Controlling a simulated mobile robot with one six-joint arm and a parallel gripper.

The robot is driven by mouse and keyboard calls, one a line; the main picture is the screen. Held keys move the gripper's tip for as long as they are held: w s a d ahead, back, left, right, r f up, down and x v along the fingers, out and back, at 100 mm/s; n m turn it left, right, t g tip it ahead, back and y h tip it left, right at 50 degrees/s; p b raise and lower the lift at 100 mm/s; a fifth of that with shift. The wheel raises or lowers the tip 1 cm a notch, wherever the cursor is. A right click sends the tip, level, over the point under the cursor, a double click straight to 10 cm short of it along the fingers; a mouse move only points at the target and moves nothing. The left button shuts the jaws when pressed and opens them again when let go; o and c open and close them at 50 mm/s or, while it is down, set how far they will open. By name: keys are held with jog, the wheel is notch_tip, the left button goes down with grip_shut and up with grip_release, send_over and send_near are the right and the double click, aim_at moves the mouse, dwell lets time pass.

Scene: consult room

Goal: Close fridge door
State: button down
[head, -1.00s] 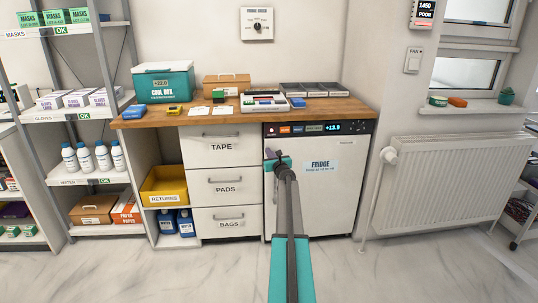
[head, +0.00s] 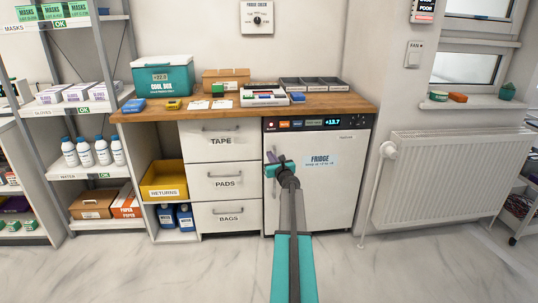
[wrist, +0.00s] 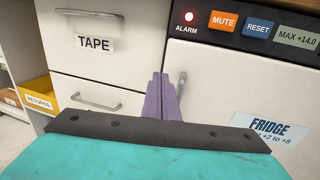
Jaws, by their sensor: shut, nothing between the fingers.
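The white fridge (head: 338,195) stands under the right end of the wooden worktop, with a blue FRIDGE label (head: 320,161) on its door. The door looks flush with its front in the head view; I cannot tell whether a thin gap is left. My gripper (head: 272,157) is shut and empty, in front of the door's upper left part. In the wrist view its purple fingers (wrist: 162,95) are pressed together beside the fridge's door handle (wrist: 178,95). I cannot tell whether they touch the door. The red alarm light (wrist: 189,16) is lit above the door.
White drawers (head: 222,184) marked TAPE, PADS and BAGS stand left of the fridge. A radiator (head: 440,178) with a valve and pipe is to the right. The worktop (head: 200,112) above holds a cool box (head: 163,80) and trays. The floor in front is clear.

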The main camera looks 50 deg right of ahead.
jog(key=shift+w+a+v, duration=0.15)
jog(key=shift+a+v, duration=0.05)
jog(key=shift+v, duration=0.9)
jog(key=shift+w+a+v, duration=0.1)
jog(key=shift+a+v, duration=0.1)
jog(key=shift+v, duration=0.9)
